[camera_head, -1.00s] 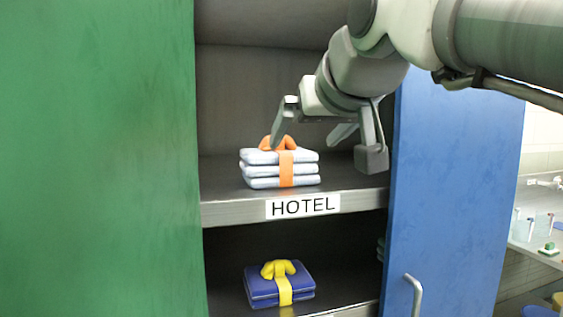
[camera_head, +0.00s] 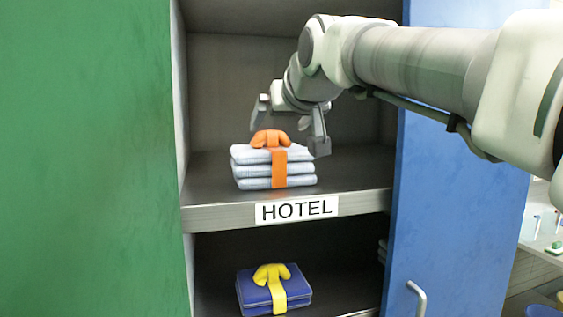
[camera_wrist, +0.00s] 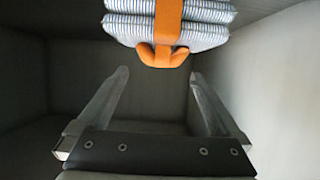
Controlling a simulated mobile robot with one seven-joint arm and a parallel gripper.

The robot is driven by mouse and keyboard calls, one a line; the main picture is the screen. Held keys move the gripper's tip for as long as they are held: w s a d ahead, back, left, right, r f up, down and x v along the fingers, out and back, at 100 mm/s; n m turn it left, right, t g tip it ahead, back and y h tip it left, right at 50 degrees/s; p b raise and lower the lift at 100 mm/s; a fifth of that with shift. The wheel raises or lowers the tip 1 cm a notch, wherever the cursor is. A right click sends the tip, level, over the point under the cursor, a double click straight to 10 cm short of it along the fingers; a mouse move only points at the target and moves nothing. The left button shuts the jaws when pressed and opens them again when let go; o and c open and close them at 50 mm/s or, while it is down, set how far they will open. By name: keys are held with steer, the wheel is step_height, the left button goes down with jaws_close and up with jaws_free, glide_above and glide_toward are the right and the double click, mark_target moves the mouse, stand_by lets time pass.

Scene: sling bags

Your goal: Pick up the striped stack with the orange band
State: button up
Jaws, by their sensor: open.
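The striped stack (camera_head: 248,170), pale blue and white folded layers with an orange band (camera_head: 279,168) and an orange knot on top, sits on the shelf marked HOTEL. In the wrist view the striped stack (camera_wrist: 200,28) is at the top, with its orange knot (camera_wrist: 163,55) pointing toward the fingers. My gripper (camera_head: 288,118) is open and empty, just above and around the level of the knot in the head view. In the wrist view its fingers (camera_wrist: 158,85) are wide apart, with the knot beyond the gap between their tips. No contact shows.
The shelf (camera_head: 220,215) has a HOTEL label (camera_head: 297,209) on its front edge. A dark blue stack with a yellow band (camera_head: 273,290) lies on the shelf below. A green panel (camera_head: 90,160) stands left and a blue door (camera_head: 455,170) right. Shelf space beside the striped stack is free.

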mark_target(271, 132)
steer(key=p+x, duration=0.1)
steer(key=x, duration=0.6)
steer(key=shift+w+a+r, duration=0.1)
steer(key=shift+w+a, duration=0.15)
jaws_close()
stand_by(0.3)
